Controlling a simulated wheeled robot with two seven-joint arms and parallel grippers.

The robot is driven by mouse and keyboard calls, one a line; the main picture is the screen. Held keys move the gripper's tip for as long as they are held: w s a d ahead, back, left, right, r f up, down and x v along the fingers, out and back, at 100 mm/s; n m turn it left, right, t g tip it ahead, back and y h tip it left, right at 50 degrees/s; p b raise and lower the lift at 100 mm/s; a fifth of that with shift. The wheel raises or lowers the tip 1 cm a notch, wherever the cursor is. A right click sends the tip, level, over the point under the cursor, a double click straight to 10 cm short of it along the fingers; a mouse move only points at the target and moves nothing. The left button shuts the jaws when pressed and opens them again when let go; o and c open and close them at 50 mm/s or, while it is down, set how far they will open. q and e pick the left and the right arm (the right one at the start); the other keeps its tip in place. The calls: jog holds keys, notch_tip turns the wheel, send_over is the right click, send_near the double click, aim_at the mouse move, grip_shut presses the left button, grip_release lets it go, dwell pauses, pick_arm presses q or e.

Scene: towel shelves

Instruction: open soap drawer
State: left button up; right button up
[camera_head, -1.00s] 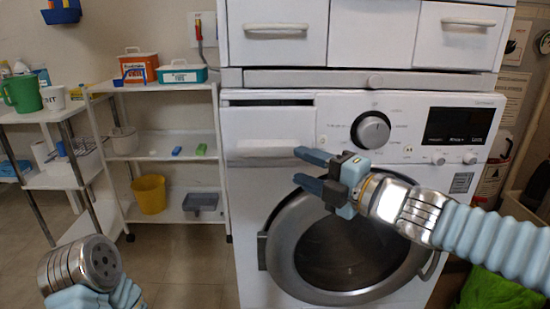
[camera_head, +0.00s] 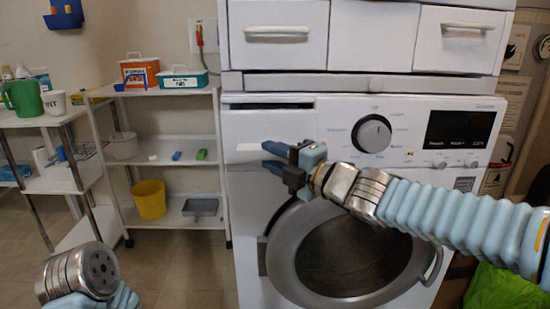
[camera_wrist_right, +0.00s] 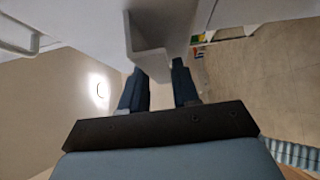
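The soap drawer (camera_head: 268,127) is the white panel at the upper left of the washing machine's front and looks flush with it. Its pale handle (camera_head: 249,146) is partly hidden by my right gripper (camera_head: 267,157). My right gripper is open, its two blue fingers pointing left at the handle. In the right wrist view, the fingers (camera_wrist_right: 158,82) are apart, with the white hollow handle (camera_wrist_right: 148,42) just ahead of their tips. Contact cannot be told. Of my left arm, only a metal wrist end shows at the lower left; no left fingers show.
The washing machine's round door (camera_head: 350,255) is below my right arm. White drawers (camera_head: 275,35) are above the machine. A shelf rack (camera_head: 165,170) with boxes and a yellow bin (camera_head: 149,199) stands to the left. Floor between rack and left wrist is clear.

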jog(key=shift+f, duration=0.2)
grip_shut()
jog(key=shift+s, duration=0.4)
jog(key=s+b, duration=0.2)
jog(key=s, duration=1)
jog(key=shift+s+b, duration=0.25)
jog(key=shift+b, duration=0.15)
jog(key=shift+f, duration=0.15)
jog(key=o, duration=0.6)
grip_release()
jog(key=shift+o, duration=0.2)
jog(key=shift+d+r, duration=0.1)
jog(key=shift+r, duration=0.1)
